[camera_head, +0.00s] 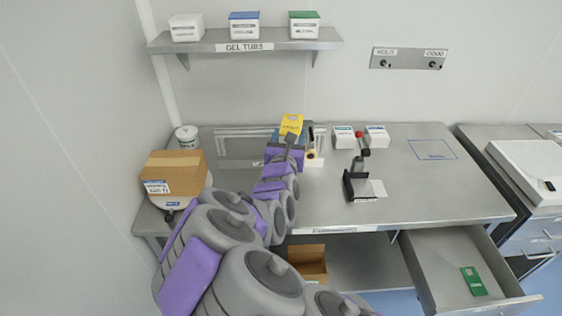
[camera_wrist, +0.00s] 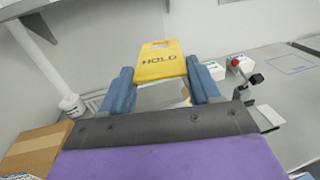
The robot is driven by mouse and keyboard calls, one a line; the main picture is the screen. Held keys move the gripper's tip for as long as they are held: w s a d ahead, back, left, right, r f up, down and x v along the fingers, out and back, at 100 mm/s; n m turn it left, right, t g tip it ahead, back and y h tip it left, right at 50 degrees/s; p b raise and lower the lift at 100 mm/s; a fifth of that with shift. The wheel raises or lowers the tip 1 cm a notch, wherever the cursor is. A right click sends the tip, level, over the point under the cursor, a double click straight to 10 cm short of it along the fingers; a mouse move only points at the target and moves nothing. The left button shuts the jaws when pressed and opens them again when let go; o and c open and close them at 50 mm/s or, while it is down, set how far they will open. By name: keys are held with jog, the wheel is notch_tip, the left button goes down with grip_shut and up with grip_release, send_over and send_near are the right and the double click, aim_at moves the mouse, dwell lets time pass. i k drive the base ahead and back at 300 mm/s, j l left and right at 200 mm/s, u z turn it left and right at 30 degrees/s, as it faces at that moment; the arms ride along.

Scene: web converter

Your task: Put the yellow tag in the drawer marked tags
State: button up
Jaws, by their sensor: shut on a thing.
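The yellow tag (camera_head: 291,124), marked HOLD, is held up over the back of the steel bench. It also shows in the wrist view (camera_wrist: 158,62), between the two blue fingers. My gripper (camera_head: 289,138) is shut on its lower end, and the tag stands clear in front of the fingertips (camera_wrist: 160,74). An open drawer (camera_head: 436,255) sticks out below the bench's right end. A green tag (camera_head: 473,281) lies flat inside it. No marking on the drawer can be read from here.
A cardboard box (camera_head: 173,172) stands at the bench's left end. A small black stand (camera_head: 355,184) and two white tubs (camera_head: 343,137) are right of my gripper. The wall shelf (camera_head: 270,44) with tubs hangs above. The bench's right part is mostly clear.

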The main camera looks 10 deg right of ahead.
aim_at(429, 276)
jog(key=k+l, duration=0.15)
jog(key=l, duration=0.2)
jog(key=k+l+z, duration=0.1)
jog(key=l, duration=0.25)
jog(key=k+l, duration=0.2)
jog(key=l, duration=0.15)
jog(key=k+l, duration=0.1)
jog(key=l, duration=0.3)
jog(key=k+l+z, duration=0.1)
jog(key=l, duration=0.25)
